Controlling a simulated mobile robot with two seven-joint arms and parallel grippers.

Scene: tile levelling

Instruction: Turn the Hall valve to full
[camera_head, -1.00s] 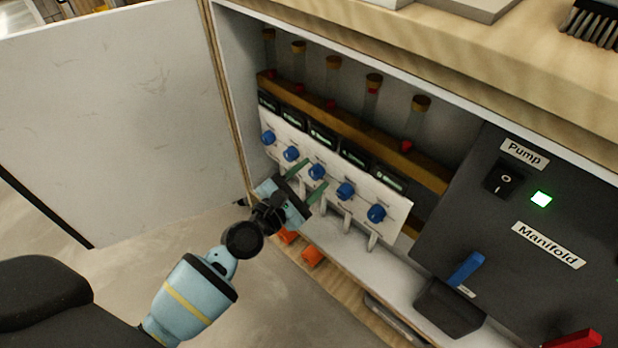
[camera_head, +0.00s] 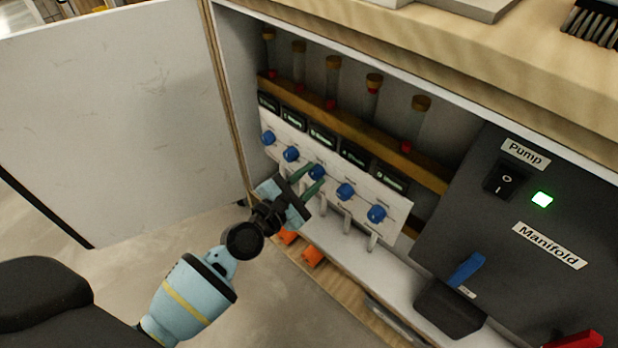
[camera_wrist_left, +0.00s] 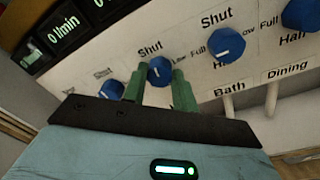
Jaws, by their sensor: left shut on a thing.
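Several blue valve knobs sit in a slanting row on a white panel in the head view. My left gripper (camera_head: 315,174) has its green fingers on either side of the middle knob (camera_head: 317,171) and is shut on it. In the left wrist view this knob (camera_wrist_left: 159,71) shows between the fingers (camera_wrist_left: 156,82), with "Shut" printed above it and a small white mark on its face. Its name label is hidden behind my gripper, so I cannot read whether it says Hall. The knobs to its right have labels Bath (camera_wrist_left: 230,86) and Dining (camera_wrist_left: 287,70) below. My right gripper is not in view.
Flow tubes with red floats (camera_head: 333,80) and small displays (camera_head: 322,134) stand above the knobs; one display reads 0 l/min. At right, a dark box (camera_head: 455,190) carries a Pump switch (camera_head: 504,179), a lit green lamp (camera_head: 541,199) and a blue lever (camera_head: 466,270). An open door (camera_head: 110,120) stands at left.

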